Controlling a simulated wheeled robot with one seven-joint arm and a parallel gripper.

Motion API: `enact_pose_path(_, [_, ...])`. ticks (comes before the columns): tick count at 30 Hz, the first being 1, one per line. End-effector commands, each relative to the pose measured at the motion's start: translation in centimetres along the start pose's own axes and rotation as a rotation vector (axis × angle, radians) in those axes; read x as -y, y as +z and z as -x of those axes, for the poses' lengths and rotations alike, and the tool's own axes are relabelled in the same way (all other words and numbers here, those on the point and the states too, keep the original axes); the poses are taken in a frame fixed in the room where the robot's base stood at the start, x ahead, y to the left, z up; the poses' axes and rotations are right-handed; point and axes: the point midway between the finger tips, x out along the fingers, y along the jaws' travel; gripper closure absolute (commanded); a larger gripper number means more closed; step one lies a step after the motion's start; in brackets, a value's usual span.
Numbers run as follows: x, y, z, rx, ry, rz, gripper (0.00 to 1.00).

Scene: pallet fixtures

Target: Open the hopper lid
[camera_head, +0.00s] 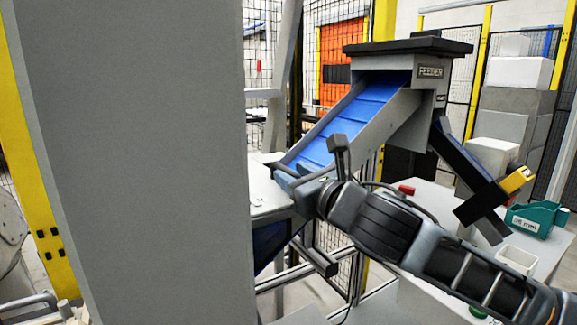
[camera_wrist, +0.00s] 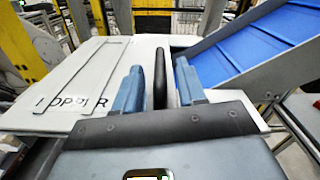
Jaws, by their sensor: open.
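The white hopper lid (camera_wrist: 75,75) lies at the left in the wrist view, with dark "HOPPER" lettering partly covered by a finger. A black bar-shaped handle (camera_wrist: 160,67) runs along its right side. My gripper (camera_wrist: 159,75) is open, its two blue-grey fingers on either side of the bar, with gaps visible on both sides. In the head view, my gripper (camera_head: 284,172) is over the right edge of the pale hopper top (camera_head: 262,195). A large grey panel hides the rest of the hopper there, and the handle cannot be made out.
A blue feeder chute (camera_head: 345,125) slopes down close behind my gripper; it also shows in the wrist view (camera_wrist: 255,45). The dark-topped feeder (camera_head: 410,47) stands above. A green bin (camera_head: 537,217) and a white container (camera_head: 515,260) are on the table at right.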

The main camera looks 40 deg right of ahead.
Motion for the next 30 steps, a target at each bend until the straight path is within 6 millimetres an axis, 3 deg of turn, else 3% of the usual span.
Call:
enact_pose_path(6, [0.0,0.1,-2.0,0.001,0.0,-0.001,0.6])
enact_pose_path(15, [0.0,0.0,-2.2,0.002,0.001,-0.001,0.6])
enact_pose_path(28, [0.1,0.0,-2.2,0.001,-0.001,-0.001,1.0])
enact_pose_path(30, [0.1,0.0,-2.2,0.001,-0.001,-0.001,1.0])
